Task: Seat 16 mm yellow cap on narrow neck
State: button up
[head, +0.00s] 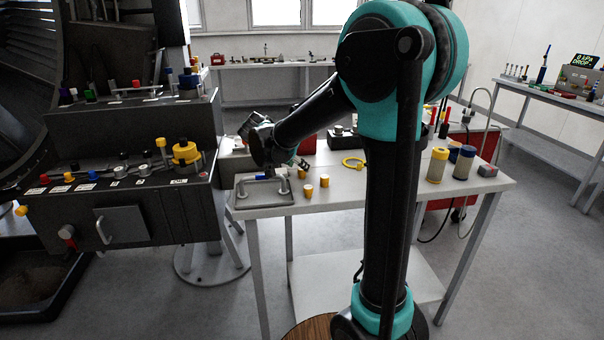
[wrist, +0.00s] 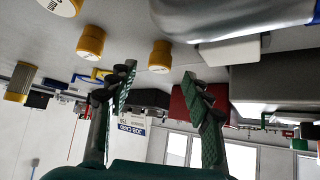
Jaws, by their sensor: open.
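Small yellow caps stand on the white table in the head view: one in front (head: 308,191), one to its right (head: 324,180) and one behind, near my gripper (head: 302,173). My gripper (head: 298,162) is open, low over the table. In the wrist view, which is upside down, nothing is between its fingers (wrist: 159,76). One yellow cap (wrist: 160,56) shows just beyond the gap, another (wrist: 91,41) to its left. A third (wrist: 62,6) has a partly cut-off size label, so I cannot tell which is 16 mm. I cannot identify the narrow neck for sure.
Yellow-topped and blue-topped jars (head: 438,165) stand right. A yellow ring (head: 353,162) lies behind.

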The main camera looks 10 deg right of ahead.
aim_at(302, 173)
jog(key=x, duration=0.4)
jog(key=shift+f, duration=0.25)
jog(key=c, duration=0.8)
jog(key=shift+c, duration=0.2)
